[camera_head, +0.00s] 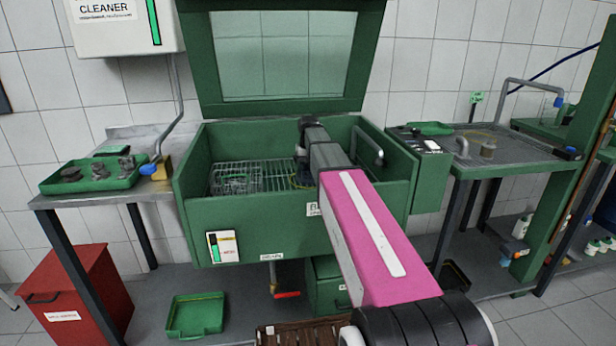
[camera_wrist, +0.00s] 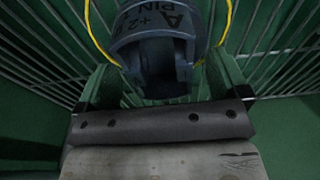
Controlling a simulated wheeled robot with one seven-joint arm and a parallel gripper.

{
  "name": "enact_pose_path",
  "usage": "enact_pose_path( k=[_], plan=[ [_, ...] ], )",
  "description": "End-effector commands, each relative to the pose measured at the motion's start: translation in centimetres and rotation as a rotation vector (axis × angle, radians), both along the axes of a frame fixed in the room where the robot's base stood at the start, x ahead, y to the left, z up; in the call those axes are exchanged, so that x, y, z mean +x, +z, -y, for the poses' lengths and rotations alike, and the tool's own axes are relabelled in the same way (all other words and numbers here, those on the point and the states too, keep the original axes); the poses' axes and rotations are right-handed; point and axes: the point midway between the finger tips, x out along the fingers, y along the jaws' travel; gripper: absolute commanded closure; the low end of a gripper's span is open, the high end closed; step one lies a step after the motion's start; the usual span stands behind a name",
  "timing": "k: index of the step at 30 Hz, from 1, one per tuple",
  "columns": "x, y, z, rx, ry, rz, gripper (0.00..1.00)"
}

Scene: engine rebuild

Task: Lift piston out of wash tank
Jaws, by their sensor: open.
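The wash tank (camera_head: 255,227) is a green open-topped box with its lid raised and a wire rack (camera_head: 270,170) inside. My arm reaches over its front wall, and my gripper (camera_head: 301,182) is down inside near the rack, mostly hidden by the arm in the head view. In the wrist view the piston (camera_wrist: 150,52), a dark grey cylinder marked "A", "PIN" and "+2", is at top centre. My gripper (camera_wrist: 160,82) is open there, with one green finger on each side of the piston. I cannot tell whether the fingers touch it. A yellow wire loop (camera_wrist: 91,25) runs around the piston.
A wire basket (camera_head: 235,180) lies left on the rack. A bent grey pipe (camera_head: 368,145) stands by the tank's right wall. The raised lid (camera_head: 280,106) is behind. A green tray of parts (camera_head: 93,177) is on the left bench; a metal worktop (camera_head: 520,156) is on the right.

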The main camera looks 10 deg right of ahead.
Motion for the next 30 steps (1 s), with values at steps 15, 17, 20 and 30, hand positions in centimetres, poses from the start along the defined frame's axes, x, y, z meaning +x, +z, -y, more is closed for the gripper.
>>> enact_pose_path(
  k=[15, 17, 20, 30],
  plan=[
    [0.1, -0.6, 0.0, 0.000, 0.000, 0.000, 0.74],
    [0.1, -0.6, 0.0, 0.000, 0.000, 0.001, 0.80],
    [0.1, -0.6, 0.0, 0.000, 0.000, 0.001, 0.80],
    [0.1, 1.7, 0.0, 0.000, 0.000, 0.002, 0.79]
  ],
)
